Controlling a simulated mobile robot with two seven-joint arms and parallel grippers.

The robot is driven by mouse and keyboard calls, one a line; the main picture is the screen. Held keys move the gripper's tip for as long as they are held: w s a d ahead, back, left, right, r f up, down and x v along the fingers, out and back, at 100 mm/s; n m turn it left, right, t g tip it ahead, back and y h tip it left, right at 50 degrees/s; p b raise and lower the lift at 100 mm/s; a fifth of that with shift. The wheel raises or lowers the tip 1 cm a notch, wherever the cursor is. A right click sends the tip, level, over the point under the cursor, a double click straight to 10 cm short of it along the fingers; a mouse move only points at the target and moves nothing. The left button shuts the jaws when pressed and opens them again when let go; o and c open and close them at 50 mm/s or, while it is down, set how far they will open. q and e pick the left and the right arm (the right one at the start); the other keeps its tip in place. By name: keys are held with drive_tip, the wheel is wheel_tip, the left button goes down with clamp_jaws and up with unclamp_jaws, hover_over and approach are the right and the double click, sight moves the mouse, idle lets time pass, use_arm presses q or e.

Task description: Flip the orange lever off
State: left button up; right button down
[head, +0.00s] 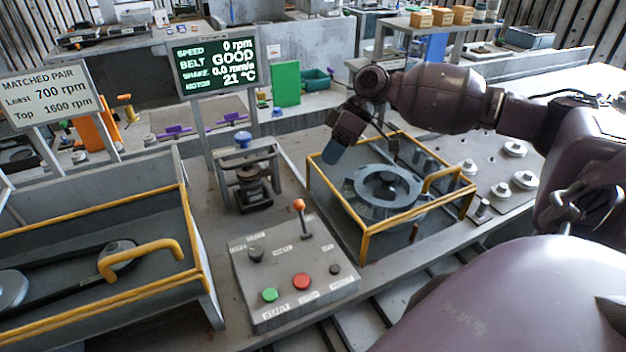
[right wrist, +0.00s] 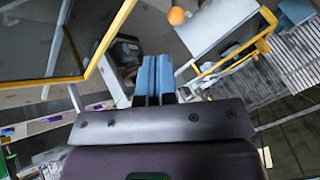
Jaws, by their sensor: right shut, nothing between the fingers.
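The orange lever (head: 299,205) stands up from the grey control panel (head: 325,262), its ball knob on top and its stem tilted slightly away. An orange ball, apparently its knob, shows at the top of the right wrist view (right wrist: 176,16). My right gripper (head: 331,153) is above and behind the panel, up and to the right of the lever and apart from it. Its blue fingers are together and empty, also in the right wrist view (right wrist: 155,80). The small labels around the lever are too blurred to read. My left gripper is out of view.
The panel also carries a green button (head: 270,295), a red button (head: 301,281) and black knobs. A yellow-framed guard (head: 366,235) around a round housing (head: 388,190) stands to its right. A display (head: 215,66) reads 0 rpm. A yellow-edged belt guard (head: 184,225) stands left.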

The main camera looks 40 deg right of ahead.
approach(302, 219)
drive_tip(key=w+f, duration=0.1)
drive_tip(key=w+a+f, duration=0.1)
drive_tip(key=w+f, duration=0.1)
drive_tip(key=shift+w+f, duration=0.1)
drive_tip(key=shift+w, duration=0.25)
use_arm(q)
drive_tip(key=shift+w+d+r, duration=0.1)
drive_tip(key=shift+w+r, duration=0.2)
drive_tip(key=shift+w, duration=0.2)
use_arm(e)
drive_tip(key=shift+a+f, duration=0.45)
drive_tip(key=shift+f, duration=0.15)
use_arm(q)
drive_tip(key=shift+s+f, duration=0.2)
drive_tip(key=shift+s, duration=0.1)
use_arm(e)
drive_tip(key=shift+w, duration=0.1)
